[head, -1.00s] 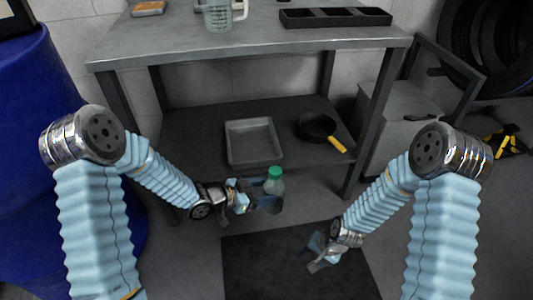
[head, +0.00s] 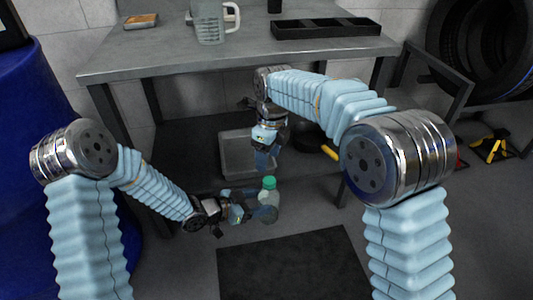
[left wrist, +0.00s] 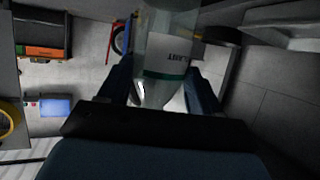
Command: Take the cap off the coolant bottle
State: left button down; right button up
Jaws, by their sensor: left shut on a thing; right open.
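The coolant bottle (head: 268,200) is clear with a label and stands upright in my left gripper (head: 256,203), which is shut on its body. Its green cap (head: 269,183) is on top. The bottle (left wrist: 165,55) also shows between the fingers in the left wrist view, where the cap is out of sight. My right gripper (head: 266,160) is open and empty. It hangs fingers down, above the bottle and cap in the head view, apart from them.
A grey workbench (head: 180,62) holds a clear measuring jug (head: 208,22) and a black divided tray (head: 325,28). On its lower shelf are a metal tray (head: 232,160) and a pan (head: 305,138), partly hidden by my right arm. A dark mat (head: 290,265) lies on the floor.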

aim_at(266, 180)
jog(key=shift+s+a+r+m, duration=0.2)
jog(key=shift+m, duration=0.1)
jog(key=shift+s+f, duration=0.1)
notch_tip(266, 180, down, 8)
jog(key=shift+r, duration=0.2)
